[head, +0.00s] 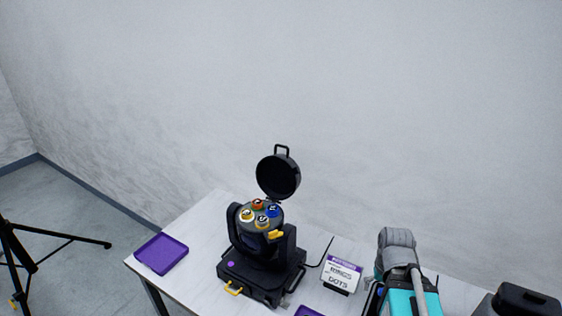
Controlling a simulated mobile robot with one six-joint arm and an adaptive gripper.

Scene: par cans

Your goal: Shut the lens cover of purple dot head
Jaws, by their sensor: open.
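The purple dot head (262,250) is a black moving-head lamp standing on the white table, with a purple dot on the front of its base. Its lens cover (278,177) is a round black lid with a loop handle at the top. The cover stands open, raised upright behind the lens face. The face points up and shows several round pieces in orange, yellow, blue and grey. A teal and grey arm part of mine shows at the lower right, to the right of the head. My gripper itself cannot be made out.
A purple tray (162,254) lies at the table's left end. A small white sign (341,275) with a purple top stands right of the head. A black case (522,300) is at the lower right corner. A black tripod (22,262) stands on the floor at left.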

